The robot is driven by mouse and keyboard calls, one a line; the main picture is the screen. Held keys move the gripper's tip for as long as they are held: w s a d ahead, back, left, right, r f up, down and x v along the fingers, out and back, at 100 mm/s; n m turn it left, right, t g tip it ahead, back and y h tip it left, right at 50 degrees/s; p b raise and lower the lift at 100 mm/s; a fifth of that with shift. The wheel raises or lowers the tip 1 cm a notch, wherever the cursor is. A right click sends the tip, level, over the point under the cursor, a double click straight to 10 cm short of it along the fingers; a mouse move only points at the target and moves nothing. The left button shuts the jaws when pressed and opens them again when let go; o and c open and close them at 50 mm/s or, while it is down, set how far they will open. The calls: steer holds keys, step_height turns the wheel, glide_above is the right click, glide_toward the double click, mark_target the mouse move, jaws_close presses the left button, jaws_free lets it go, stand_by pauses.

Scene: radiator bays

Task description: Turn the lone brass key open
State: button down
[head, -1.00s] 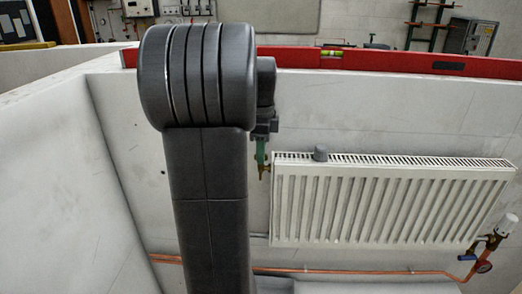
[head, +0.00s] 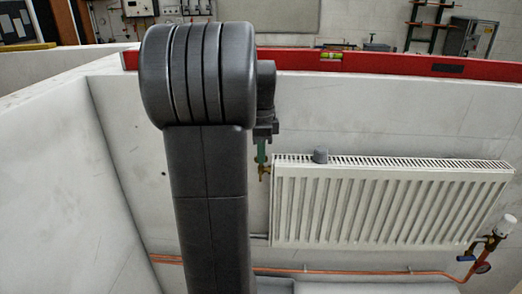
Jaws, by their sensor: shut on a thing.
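The brass key (head: 264,173) is a small piece at the upper left corner of the white radiator (head: 385,205) in the head view. My gripper (head: 262,158) has green fingertips and comes down onto the key from above. It is shut on the key. My arm covers the wall to the left and part of the gripper, so the key's exact angle is too small and too hidden to tell.
A red spirit level (head: 400,64) lies along the wall top. A white-capped valve (head: 505,227) and copper pipe (head: 350,273) are low right. A side wall (head: 60,170) stands left.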

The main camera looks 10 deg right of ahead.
steer(key=n+p, duration=0.2)
steer(key=n, duration=0.3)
steer(key=shift+r, duration=0.15)
steer(key=n+p, duration=0.2)
steer(key=n, duration=0.3)
stand_by(0.3)
steer(key=c, duration=1.6)
jaws_free()
step_height(320, 180, up, 14)
steer(key=shift+f+b, duration=0.2)
steer(key=shift+b, duration=0.25)
